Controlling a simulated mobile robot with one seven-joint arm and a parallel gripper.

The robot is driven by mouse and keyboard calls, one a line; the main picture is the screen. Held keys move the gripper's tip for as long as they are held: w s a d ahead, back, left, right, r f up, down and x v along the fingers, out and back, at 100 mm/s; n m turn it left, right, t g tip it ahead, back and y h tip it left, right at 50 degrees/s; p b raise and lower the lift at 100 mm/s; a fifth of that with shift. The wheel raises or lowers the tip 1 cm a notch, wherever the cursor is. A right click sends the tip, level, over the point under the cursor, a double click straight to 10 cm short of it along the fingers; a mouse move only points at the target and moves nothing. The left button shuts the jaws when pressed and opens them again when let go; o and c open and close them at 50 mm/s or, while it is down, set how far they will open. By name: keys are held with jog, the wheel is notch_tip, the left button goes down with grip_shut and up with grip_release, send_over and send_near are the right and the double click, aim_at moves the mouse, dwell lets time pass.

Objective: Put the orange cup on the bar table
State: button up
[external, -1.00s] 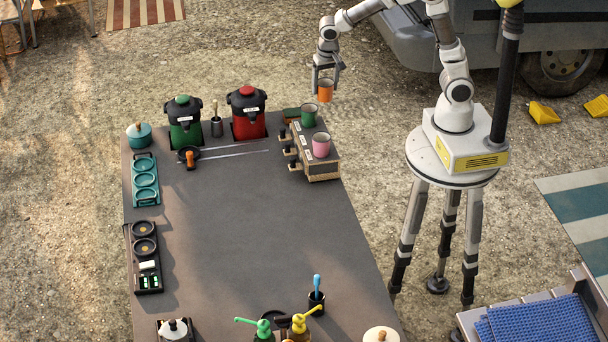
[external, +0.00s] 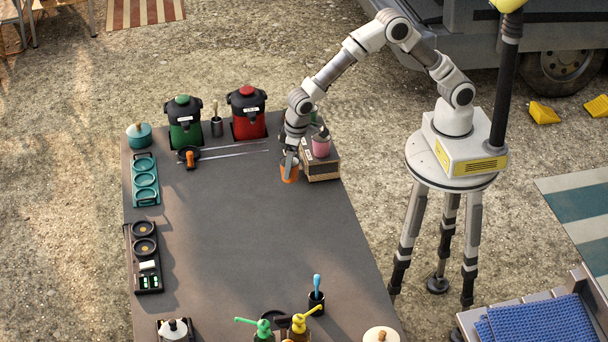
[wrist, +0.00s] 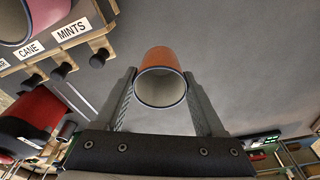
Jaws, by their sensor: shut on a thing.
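The orange cup (external: 289,172) is between the fingers of my gripper (external: 289,162), at the dark grey bar table (external: 240,220), just left of the wooden dispenser box. In the wrist view the orange cup (wrist: 161,78) shows its open mouth and pale inside, with one finger of my gripper (wrist: 161,98) on each side. My gripper is shut on it. The cup is upright, low over or on the table top; I cannot tell whether its base touches. My wrist and fingers partly hide the cup in the external view.
The wooden dispenser box (external: 321,170) with a pink cup (external: 321,145) on top stands close to the right of my gripper. Red (external: 247,114) and green (external: 184,122) pots stand at the back. The middle of the table is clear.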

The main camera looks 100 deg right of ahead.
jog(key=a+f, duration=0.1)
jog(key=w+a+f, duration=0.1)
jog(key=a, duration=0.2)
jog(key=shift+w+a+f, duration=0.15)
jog(key=shift+w+f, duration=0.15)
jog(key=shift+f, duration=2.1)
jog(key=shift+f, duration=0.15)
jog(key=o, duration=1.4)
jog(key=shift+c, duration=0.2)
